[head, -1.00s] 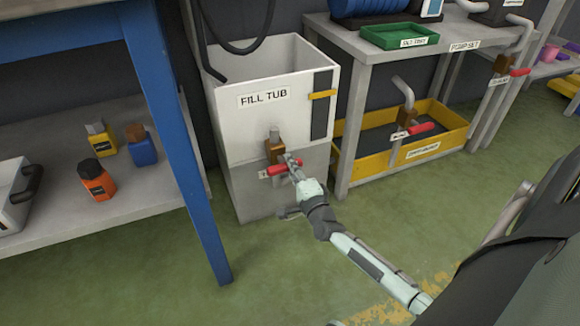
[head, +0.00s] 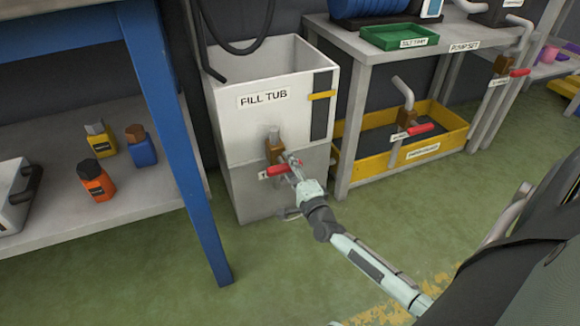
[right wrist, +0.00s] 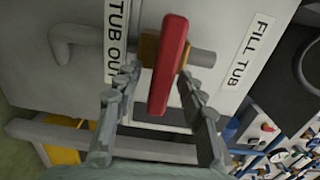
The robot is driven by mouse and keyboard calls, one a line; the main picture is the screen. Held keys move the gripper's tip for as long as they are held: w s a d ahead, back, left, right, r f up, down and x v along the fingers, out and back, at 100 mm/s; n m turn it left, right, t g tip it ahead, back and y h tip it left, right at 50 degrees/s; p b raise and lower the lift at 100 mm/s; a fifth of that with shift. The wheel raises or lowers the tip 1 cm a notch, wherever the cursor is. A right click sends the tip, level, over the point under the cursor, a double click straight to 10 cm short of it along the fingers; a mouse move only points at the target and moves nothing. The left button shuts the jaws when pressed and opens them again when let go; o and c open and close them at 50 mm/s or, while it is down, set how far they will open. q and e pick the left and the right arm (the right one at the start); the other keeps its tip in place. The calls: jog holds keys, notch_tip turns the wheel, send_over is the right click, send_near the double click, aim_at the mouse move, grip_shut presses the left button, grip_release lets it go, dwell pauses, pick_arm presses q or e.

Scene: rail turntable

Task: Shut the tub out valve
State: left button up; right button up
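The white fill tub (head: 252,125) stands on the floor against the wall. Low on its front is the tub out valve, with a brown body (head: 274,152) and a red lever handle (head: 279,169). My right gripper (right wrist: 158,76) is open around the handle, with a visible gap on the left side. In the head view my right gripper (head: 293,163) reaches the handle's right end and hides part of it. My left gripper is out of view.
A blue-legged bench (head: 175,140) with several bottles stands left of the tub. A grey pump table (head: 350,130) stands right, with a yellow tray (head: 440,155) and other red-handled valves beneath and beside it. The green floor in front is open.

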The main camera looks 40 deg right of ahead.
jog(key=v, duration=1.2)
jog(key=shift+r, duration=0.1)
